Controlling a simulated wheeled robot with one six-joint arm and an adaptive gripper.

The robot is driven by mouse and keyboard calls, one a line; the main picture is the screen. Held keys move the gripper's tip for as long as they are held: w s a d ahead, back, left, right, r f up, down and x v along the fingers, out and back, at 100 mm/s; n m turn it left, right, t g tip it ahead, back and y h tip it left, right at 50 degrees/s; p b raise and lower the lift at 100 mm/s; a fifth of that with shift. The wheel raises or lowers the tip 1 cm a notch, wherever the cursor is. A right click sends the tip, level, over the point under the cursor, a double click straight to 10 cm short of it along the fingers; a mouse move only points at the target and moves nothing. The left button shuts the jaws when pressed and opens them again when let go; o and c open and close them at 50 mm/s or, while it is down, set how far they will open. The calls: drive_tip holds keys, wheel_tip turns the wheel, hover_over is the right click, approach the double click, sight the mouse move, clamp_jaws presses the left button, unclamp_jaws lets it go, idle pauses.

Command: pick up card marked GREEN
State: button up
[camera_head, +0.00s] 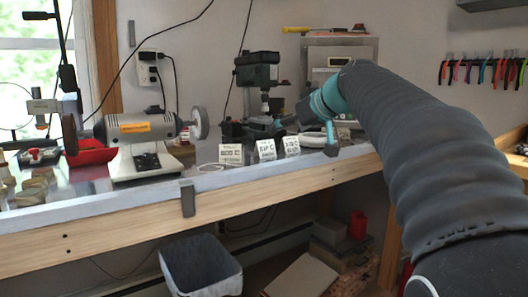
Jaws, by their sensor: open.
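Several small white cards with dark print stand on the bench. One card (231,154) is at the left, one (266,150) in the middle and one (291,145) to its right. The print is too small for me to tell which is marked GREEN. My gripper (284,121) is at the end of the arm, above and behind the right-hand cards in the picture, and looks apart from them. It is open, with no card visible in it. Its fingers are small and blend into the dark tools behind. My wrist may hide other cards.
A bench grinder (142,130) stands left of the cards. A small drill press (259,75) stands behind them. A red tray (91,152) is at the far left. The wooden bench edge (120,228) runs in front, with a grey bin (201,266) below.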

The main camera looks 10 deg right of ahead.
sight(266, 144)
drive_tip(key=p+x, duration=0.1)
drive_tip(key=x, duration=1.1)
drive_tip(key=shift+w+f, duration=0.1)
drive_tip(key=shift+f, duration=0.05)
drive_tip(key=shift+c, duration=0.2)
drive_tip(key=c, duration=0.8)
